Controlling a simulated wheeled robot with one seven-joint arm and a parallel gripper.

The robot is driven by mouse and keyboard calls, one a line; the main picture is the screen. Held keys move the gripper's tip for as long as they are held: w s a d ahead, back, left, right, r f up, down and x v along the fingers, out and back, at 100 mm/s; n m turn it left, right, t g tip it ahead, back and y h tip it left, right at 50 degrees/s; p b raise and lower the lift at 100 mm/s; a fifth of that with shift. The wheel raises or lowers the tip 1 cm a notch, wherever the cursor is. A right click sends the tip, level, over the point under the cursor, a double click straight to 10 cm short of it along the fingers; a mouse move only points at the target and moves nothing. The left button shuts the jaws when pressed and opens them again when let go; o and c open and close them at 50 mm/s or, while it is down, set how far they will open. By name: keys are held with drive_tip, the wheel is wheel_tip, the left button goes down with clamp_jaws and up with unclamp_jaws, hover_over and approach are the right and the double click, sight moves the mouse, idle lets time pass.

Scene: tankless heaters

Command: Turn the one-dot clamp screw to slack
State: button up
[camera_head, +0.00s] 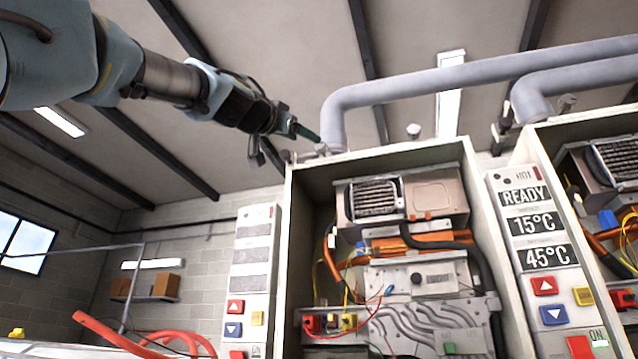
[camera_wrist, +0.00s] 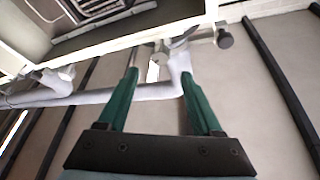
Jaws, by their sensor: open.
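My gripper (camera_head: 308,134) reaches in from the upper left to the top of the open middle heater (camera_head: 292,215), close to the foot of the grey flue pipe (camera_head: 335,125). In the wrist view its two green fingers (camera_wrist: 159,75) are apart. A small pale tab (camera_wrist: 154,68), possibly a clamp screw, shows between or just beyond the fingertips, by the pipe's end at the heater's top edge. I cannot tell whether the fingers touch it. No dot mark is readable on it or on other fittings.
A second open heater (camera_head: 547,140) stands to the right, with its own pipe (camera_head: 535,95). A dark round knob (camera_wrist: 224,40) sits right of the fingers in the wrist view. Panels with buttons (camera_head: 545,285) flank the heaters. Red hoses (camera_head: 140,340) lie lower left.

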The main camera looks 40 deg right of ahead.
sight(319, 145)
drive_tip(key=shift+p+x, duration=3.05)
drive_tip(key=shift+x, duration=1.8)
drive_tip(key=shift+f, duration=0.1)
clamp_jaws()
